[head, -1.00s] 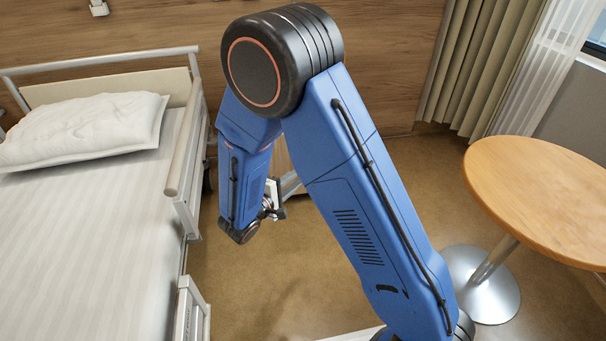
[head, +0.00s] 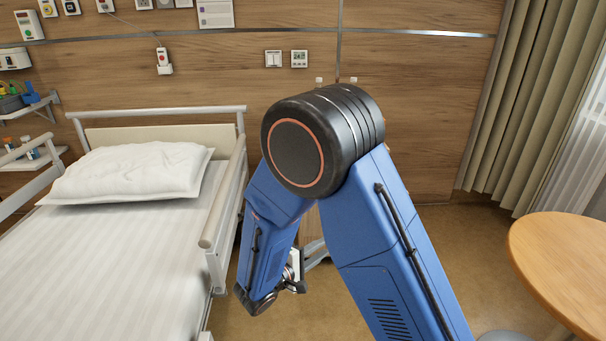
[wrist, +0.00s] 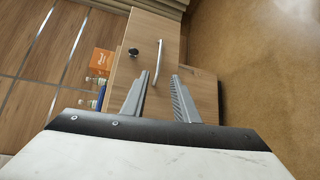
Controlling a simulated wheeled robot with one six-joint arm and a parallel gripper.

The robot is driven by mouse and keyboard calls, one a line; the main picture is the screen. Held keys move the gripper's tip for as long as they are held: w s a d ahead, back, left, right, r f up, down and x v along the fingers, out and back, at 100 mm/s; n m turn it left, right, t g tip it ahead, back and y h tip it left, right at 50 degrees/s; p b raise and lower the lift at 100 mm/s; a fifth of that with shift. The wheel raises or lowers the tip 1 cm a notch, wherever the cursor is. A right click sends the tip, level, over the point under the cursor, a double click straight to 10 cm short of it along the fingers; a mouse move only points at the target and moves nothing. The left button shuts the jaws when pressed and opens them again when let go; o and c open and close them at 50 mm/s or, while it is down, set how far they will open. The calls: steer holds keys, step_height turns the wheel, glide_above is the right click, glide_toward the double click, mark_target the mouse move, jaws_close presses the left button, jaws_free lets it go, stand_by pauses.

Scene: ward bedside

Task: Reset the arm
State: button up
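My blue arm with its black elbow joint (head: 322,140) is bent in the middle of the head view. Its forearm hangs down between the bed and the table. My gripper is mostly hidden behind the forearm there; only a small part of it shows. In the wrist view my gripper (wrist: 160,76) has its two grey fingers apart, with nothing held between them. Beyond the fingers is a wooden bedside cabinet (wrist: 140,28) with a bar handle (wrist: 153,62) and a black knob (wrist: 133,51). I cannot tell how far the fingertips are from it.
A bed (head: 110,270) with a white pillow (head: 133,171) and side rails stands at the left. A round wooden table (head: 565,262) is at the right. An orange box (wrist: 100,61) and small bottles show beside the cabinet. Brown floor lies open right of the cabinet.

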steer(key=s+d+r+m+g+y, duration=0.1)
steer(key=s+d+r+m+g, duration=0.2)
steer(key=s+d+r+g, duration=0.5)
steer(key=s+d+r+m+g+y, duration=0.15)
steer(key=s+d+m, duration=0.25)
steer(key=d, duration=0.8)
steer(key=s+r+m+t+y, duration=0.1)
steer(key=s+r+y, duration=0.3)
steer(key=s, duration=0.4)
steer(key=s+r+m+t+y, duration=0.2)
steer(key=s+r+y, duration=0.2)
steer(key=s, duration=0.5)
steer(key=shift+d+r+m+y, duration=0.15)
steer(key=shift+r+m+y, duration=0.2)
steer(key=shift+y, duration=0.2)
